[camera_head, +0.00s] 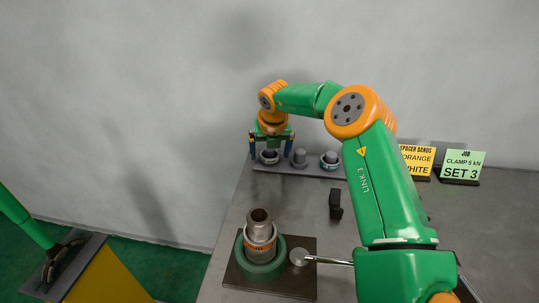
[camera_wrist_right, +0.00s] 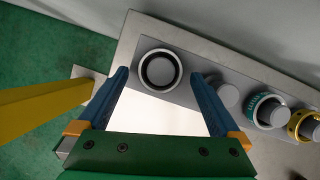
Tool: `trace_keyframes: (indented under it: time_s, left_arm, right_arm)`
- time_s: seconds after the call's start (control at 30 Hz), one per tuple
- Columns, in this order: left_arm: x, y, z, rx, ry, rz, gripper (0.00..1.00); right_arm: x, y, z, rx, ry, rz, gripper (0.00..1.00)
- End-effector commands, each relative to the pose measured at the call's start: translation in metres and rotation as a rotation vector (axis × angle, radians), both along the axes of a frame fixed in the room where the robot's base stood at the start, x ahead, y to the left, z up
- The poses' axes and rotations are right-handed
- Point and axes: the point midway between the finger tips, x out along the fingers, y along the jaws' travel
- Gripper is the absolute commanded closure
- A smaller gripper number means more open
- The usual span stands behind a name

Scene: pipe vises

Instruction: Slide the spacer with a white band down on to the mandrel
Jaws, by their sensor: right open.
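The spacer with a white band (camera_wrist_right: 148,83) sits around a peg at the end of the rack; it also shows in the head view (camera_head: 269,158). My right gripper (camera_wrist_right: 159,74) is open, pointing down, with one finger on each side of this spacer in the wrist picture; I cannot tell whether they touch it. In the head view the right gripper (camera_head: 271,153) is above the rack's left end. The mandrel (camera_head: 260,216) stands upright on the table's near part, with an orange-banded spacer (camera_head: 262,250) around it above a green base ring (camera_head: 262,270). My left gripper is not in view.
The rack (camera_head: 258,168) also holds a bare peg (camera_head: 300,159), a teal-banded ring (camera_head: 330,160) and a yellow-banded ring (camera_wrist_right: 304,126). A rod with a round end (camera_head: 300,257) lies beside the mandrel. A black block (camera_head: 335,205) and signs (camera_head: 463,166) stand right. A yellow stand (camera_head: 110,275) is left.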

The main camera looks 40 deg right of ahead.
Motion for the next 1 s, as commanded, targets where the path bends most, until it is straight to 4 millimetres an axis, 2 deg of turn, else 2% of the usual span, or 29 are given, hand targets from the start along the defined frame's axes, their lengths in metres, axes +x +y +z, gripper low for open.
trace_keyframes:
  time_s: [0.03,0.3,0.33,0.57,0.67,0.77,0.83,0.9,1.0]
  left_arm:
    - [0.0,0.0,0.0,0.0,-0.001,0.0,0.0]
    - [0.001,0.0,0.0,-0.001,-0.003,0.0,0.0]
    - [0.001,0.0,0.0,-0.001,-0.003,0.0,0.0]
    - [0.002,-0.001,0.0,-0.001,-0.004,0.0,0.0]
    - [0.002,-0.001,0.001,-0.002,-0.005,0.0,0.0]
    - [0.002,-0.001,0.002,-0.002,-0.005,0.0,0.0]
    - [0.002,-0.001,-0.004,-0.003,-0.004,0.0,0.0]
    - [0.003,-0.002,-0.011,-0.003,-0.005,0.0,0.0]
    - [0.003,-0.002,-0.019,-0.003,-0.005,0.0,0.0]
  right_arm:
    - [0.0,0.0,0.0,0.0,0.0,0.0,0.08]
    - [0.0,0.0,0.0,0.0,0.0,0.0,0.81]
    - [0.0,0.0,0.0,0.0,0.0,0.0,0.87]
    - [0.0,0.0,0.001,0.0,0.0,0.0,0.87]
    - [0.001,0.0,0.009,-0.001,-0.002,-0.001,0.87]
    - [0.001,0.0,0.028,-0.001,-0.003,-0.001,0.87]
    - [-0.004,0.005,0.038,0.001,-0.004,0.003,0.87]
    - [-0.013,0.012,0.05,0.0,-0.005,0.004,0.87]
    - [-0.031,0.028,0.079,-0.002,-0.007,0.004,0.87]
